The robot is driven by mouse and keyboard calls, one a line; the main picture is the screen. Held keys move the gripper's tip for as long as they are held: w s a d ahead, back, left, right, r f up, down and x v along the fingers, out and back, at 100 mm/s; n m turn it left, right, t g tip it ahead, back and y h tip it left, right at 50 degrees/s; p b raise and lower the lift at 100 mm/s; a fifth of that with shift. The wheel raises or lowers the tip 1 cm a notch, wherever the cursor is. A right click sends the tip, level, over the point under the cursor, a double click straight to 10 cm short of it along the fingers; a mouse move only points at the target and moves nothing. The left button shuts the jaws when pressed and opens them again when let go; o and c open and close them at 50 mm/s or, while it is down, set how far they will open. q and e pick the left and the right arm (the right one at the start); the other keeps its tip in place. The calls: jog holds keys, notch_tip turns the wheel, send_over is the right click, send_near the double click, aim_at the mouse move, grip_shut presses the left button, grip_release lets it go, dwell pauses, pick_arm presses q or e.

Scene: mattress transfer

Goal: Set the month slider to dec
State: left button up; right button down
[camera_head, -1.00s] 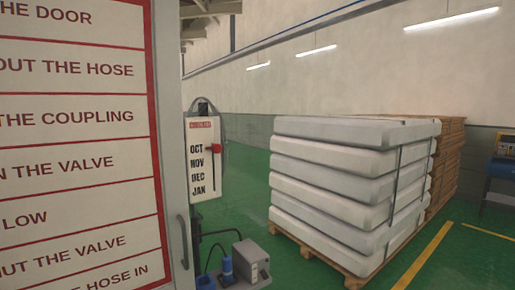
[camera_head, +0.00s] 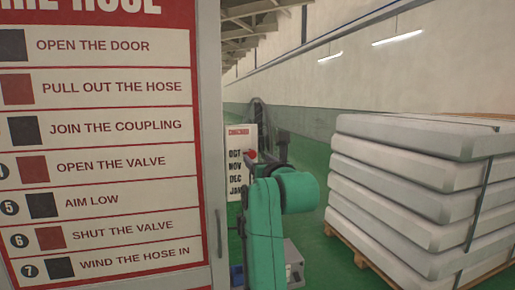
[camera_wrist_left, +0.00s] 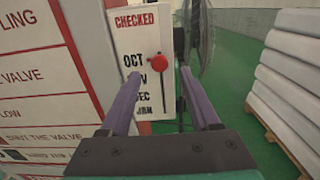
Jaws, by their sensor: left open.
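The month slider board (camera_head: 235,146) is a white plate with OCT, NOV, DEC and JAN in a column and a slot beside them. It also shows in the left wrist view (camera_wrist_left: 135,38), headed CHECKED. Its red knob (camera_head: 252,154) sits level with OCT, and the wrist view shows the knob (camera_wrist_left: 158,62) there too. My left gripper (camera_wrist_left: 160,76) is open, its two purple fingers pointing at the board. The knob appears between the fingertips; contact cannot be told. In the head view my green arm hides the board's lower right. My right gripper is not in view.
A red and white instruction panel (camera_head: 110,155) with a grey edge and handle stands close on the left. A stack of white mattresses (camera_head: 420,190) on a wooden pallet stands on the right. Green floor lies between.

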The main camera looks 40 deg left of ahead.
aim_at(253, 154)
pick_arm(q)
jog(key=p+x, duration=0.1)
jog(key=x, duration=0.3)
jog(key=shift+a+r, duration=0.15)
jog(key=shift+a, duration=0.05)
jog(key=shift+w+a+f, duration=0.15)
jog(key=shift+a+f, duration=0.05)
jog(key=shift+a, duration=0.05)
jog(key=shift+d, duration=0.1)
jog(key=shift+d+r, duration=0.1)
jog(key=c, duration=0.4)
grip_shut()
dwell(0.3)
